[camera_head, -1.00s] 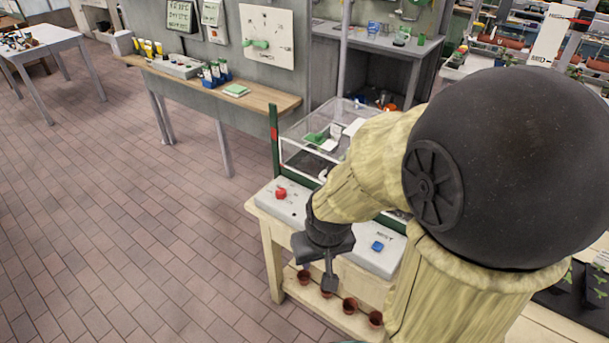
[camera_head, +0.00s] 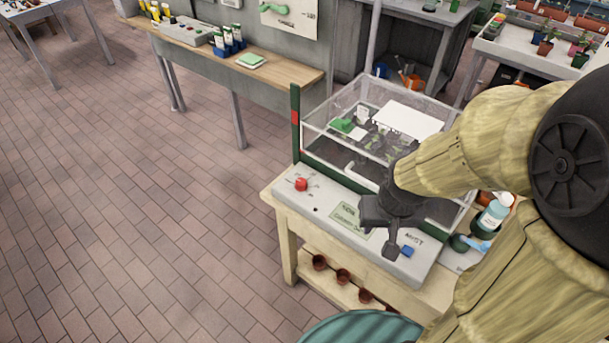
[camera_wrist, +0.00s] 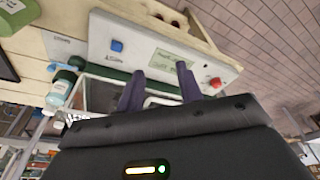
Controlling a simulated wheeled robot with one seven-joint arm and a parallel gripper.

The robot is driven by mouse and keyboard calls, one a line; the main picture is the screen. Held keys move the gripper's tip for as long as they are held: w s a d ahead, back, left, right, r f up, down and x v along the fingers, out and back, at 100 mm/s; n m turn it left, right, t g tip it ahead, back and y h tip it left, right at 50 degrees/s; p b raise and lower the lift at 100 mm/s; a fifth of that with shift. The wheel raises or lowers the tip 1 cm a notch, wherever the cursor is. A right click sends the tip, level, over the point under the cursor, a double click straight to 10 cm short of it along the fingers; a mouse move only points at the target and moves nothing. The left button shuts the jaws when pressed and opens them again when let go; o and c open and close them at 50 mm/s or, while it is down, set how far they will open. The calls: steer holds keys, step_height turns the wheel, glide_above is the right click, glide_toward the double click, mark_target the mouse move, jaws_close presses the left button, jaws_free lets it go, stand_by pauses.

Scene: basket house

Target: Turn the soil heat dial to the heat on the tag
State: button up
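The red dial (camera_head: 302,184) sits at the left end of the pale control panel (camera_head: 323,197), in front of a clear-lidded propagator box. The dial also shows at the right in the wrist view (camera_wrist: 215,83). A pale green tag (camera_head: 348,215) lies on the panel between dial and gripper; its small print is not readable to me. My gripper (camera_head: 392,248) is over the right half of the panel, right of the dial and apart from it. In the wrist view its two fingers (camera_wrist: 159,68) are spread, with nothing between them.
A blue button (camera_head: 407,251) is on the panel's right, marked MIST. A spray bottle (camera_head: 494,212) stands right of the box. Several small pots (camera_head: 343,276) sit on the shelf below. A wooden bench (camera_head: 285,70) is behind left. The tiled floor at left is clear.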

steer(key=o, duration=0.4)
steer(key=shift+w, duration=0.1)
steer(key=n+g+b, duration=0.2)
steer(key=n+g, duration=0.1)
steer(key=n, duration=0.9)
glide_above(301, 181)
steer(key=shift+w+f, duration=0.1)
steer(key=shift+w, duration=0.2)
steer(key=shift+d+f, duration=0.1)
steer(key=shift+f, duration=0.05)
steer(key=f+p, duration=0.1)
steer(key=f, duration=1.6)
steer(key=shift+s, duration=0.2)
steer(key=c, duration=1)
